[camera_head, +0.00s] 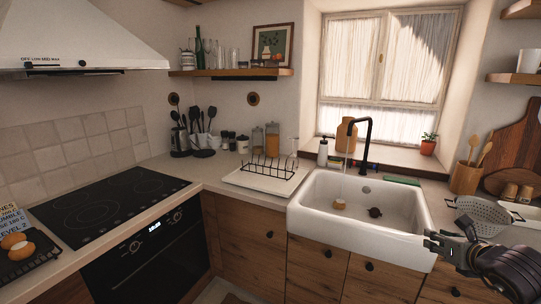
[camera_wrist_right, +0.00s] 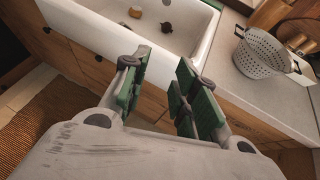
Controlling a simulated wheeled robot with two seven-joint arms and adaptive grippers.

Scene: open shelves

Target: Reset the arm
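My right gripper (camera_head: 432,243) comes in from the lower right in the head view, in front of the white sink's right front corner. In the right wrist view its green-padded fingers (camera_wrist_right: 160,75) stand apart with nothing between them. The front of the sink (camera_wrist_right: 95,35) and the wooden cabinet front lie beyond the fingers. My left gripper is out of view.
The white sink (camera_head: 325,228) holds a light brown item (camera_head: 339,204) and a dark item (camera_head: 375,212) under the black tap (camera_head: 366,140). A grey colander (camera_head: 483,215) stands on the right counter. A dish rack (camera_head: 265,168) stands left of the sink.

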